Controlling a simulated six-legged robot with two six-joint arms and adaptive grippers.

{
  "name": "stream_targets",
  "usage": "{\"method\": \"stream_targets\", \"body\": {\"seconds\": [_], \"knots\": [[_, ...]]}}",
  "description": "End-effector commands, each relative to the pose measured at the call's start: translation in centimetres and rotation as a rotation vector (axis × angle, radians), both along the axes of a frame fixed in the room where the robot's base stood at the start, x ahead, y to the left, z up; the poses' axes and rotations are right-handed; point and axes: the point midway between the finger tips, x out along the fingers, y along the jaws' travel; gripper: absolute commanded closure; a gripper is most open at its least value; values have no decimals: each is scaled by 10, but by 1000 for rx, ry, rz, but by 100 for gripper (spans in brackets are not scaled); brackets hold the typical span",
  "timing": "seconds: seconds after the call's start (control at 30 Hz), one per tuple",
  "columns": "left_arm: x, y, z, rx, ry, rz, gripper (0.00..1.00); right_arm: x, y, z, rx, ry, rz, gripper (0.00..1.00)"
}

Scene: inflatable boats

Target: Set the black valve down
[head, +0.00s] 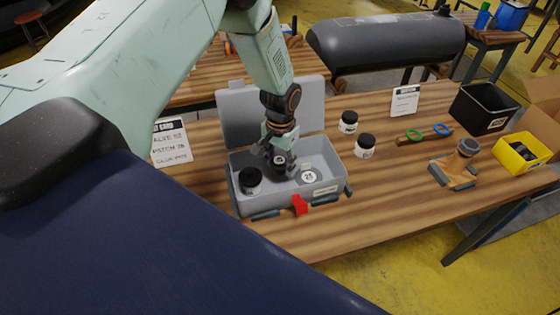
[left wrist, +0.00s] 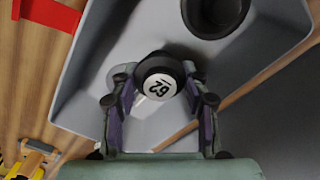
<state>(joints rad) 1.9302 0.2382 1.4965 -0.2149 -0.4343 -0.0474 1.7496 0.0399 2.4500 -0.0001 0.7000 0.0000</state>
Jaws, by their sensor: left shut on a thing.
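The black valve (left wrist: 160,82), round and dark with a white label reading 62, sits between the fingers of my left gripper (left wrist: 160,108). In the head view my left gripper (head: 280,164) points down inside the open grey case (head: 290,206), with the valve (head: 279,160) at its fingertips. I cannot tell whether the valve touches the case floor. A black-lidded jar (head: 250,180) stands in the case left of the gripper, and it also shows in the wrist view (left wrist: 214,14). A round patch marked 23 (head: 309,176) lies in the case to the right. My right gripper is not in view.
Two black-lidded jars (head: 348,122) (head: 364,146) stand right of the case. A list card (head: 171,142) stands at left. The table front is clear.

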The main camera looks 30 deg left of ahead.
Motion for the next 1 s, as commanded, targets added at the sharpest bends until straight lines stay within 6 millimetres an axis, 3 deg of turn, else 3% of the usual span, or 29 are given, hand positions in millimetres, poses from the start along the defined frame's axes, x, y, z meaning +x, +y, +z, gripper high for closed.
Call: {"method": "stream_targets", "body": {"seconds": [0.73,0.77,1.0], "knots": [[0,0,-11,0,-1,1,85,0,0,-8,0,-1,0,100],[0,0,-11,0,-1,1,53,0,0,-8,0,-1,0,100],[0,0,-11,0,-1,1,32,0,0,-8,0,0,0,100]]}}
